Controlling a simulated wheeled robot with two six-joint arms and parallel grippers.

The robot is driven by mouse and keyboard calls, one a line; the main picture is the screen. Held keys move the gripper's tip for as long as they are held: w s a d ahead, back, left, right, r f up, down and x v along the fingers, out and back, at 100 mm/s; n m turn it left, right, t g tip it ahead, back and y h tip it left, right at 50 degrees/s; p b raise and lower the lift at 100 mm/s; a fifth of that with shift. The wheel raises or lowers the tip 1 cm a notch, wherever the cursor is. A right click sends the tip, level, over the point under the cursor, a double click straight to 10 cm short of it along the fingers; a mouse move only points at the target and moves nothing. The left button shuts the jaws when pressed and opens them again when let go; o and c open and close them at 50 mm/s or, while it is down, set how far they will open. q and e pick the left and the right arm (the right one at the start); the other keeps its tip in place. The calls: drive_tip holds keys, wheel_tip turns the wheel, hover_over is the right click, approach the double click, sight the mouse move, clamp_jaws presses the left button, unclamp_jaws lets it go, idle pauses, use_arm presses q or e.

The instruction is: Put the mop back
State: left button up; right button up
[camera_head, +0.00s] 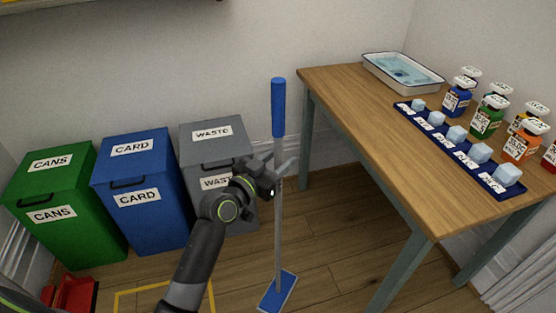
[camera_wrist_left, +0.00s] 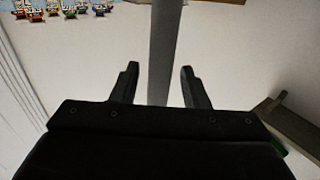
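The mop (camera_head: 278,220) stands upright on the floor, between the bins and the table. It has a blue grip at the top, a thin grey pole and a flat blue head on the floor. My left gripper (camera_head: 284,166) is at the pole just below the blue grip. In the left wrist view the grey pole (camera_wrist_left: 164,50) passes between the two fingers of my left gripper (camera_wrist_left: 160,85). The fingers are open, with a gap to the pole on each side. My right gripper is not in view.
Green (camera_head: 60,225), blue (camera_head: 143,205) and grey (camera_head: 206,142) bins stand along the wall. A wooden table (camera_head: 370,125) at the right bears a water tray (camera_head: 368,62), a blue strip (camera_head: 403,111) and several bottles. A yellow floor outline (camera_head: 122,302) and a red object (camera_head: 76,292) lie in front.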

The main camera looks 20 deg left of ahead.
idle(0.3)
use_arm(q)
drive_tip(key=shift+r, duration=0.15)
drive_tip(key=v, duration=0.3)
drive_tip(key=shift+s+a, duration=0.1)
drive_tip(key=v, duration=0.8)
drive_tip(key=s+a+f+n+g+y, duration=0.2)
drive_tip(key=s+f+g, duration=0.2)
drive_tip(key=f, duration=0.8)
drive_tip(key=s+a+f+n+g+y, duration=0.1)
drive_tip(key=s+a+f+g+y, duration=0.2)
drive_tip(key=f, duration=1)
drive_tip(key=s+f+n+g+y, duration=0.1)
drive_tip(key=s+f+g, duration=0.3)
drive_tip(key=s+f, duration=0.4)
drive_tip(key=s+a+f+n+g+y, duration=0.1)
drive_tip(key=s+f+g, duration=0.3)
drive_tip(key=s+f, duration=0.5)
drive_tip(key=s, duration=0.7)
drive_tip(key=shift+a+f+n+g, duration=0.25)
drive_tip(key=shift+f+n+g, duration=0.1)
drive_tip(key=shift+n+g, duration=0.05)
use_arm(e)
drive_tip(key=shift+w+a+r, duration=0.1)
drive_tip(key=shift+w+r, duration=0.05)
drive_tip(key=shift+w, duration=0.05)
